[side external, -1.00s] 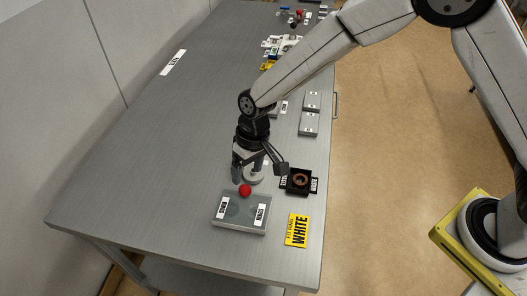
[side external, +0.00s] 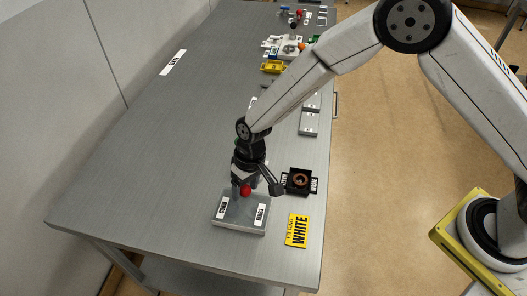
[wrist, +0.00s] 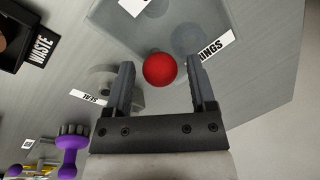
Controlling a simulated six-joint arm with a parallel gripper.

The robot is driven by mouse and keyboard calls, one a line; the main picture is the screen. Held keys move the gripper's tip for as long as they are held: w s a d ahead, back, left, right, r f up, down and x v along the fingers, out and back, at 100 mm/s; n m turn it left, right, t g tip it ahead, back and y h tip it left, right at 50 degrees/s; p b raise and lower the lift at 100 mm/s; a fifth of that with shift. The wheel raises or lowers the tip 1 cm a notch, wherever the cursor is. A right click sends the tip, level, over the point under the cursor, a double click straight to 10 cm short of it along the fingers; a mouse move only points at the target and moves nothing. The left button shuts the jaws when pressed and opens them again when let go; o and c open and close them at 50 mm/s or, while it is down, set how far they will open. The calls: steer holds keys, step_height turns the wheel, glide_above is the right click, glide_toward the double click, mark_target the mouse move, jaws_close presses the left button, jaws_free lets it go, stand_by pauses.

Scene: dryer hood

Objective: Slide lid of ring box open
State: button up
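The ring box (side external: 241,224) is a low grey box with a translucent lid and white labels, near the front of the table. It also shows in the wrist view (wrist: 130,35), with a RINGS label (wrist: 215,48). A red ball knob (side external: 245,191) stands on the lid. My gripper (side external: 256,189) is low over the box's far edge, pointing down. In the wrist view my gripper (wrist: 160,64) is open, with one finger on each side of the red knob (wrist: 160,71). Gaps show on both sides, so neither finger seems to touch it.
A black WASTE tray (side external: 299,182) holding a brown ring lies right of the box. In the wrist view, a grey round piece (wrist: 105,78) and a purple tool (wrist: 70,150) lie left. Table left of the box is clear.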

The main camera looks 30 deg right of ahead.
jaws_close()
stand_by(1.2)
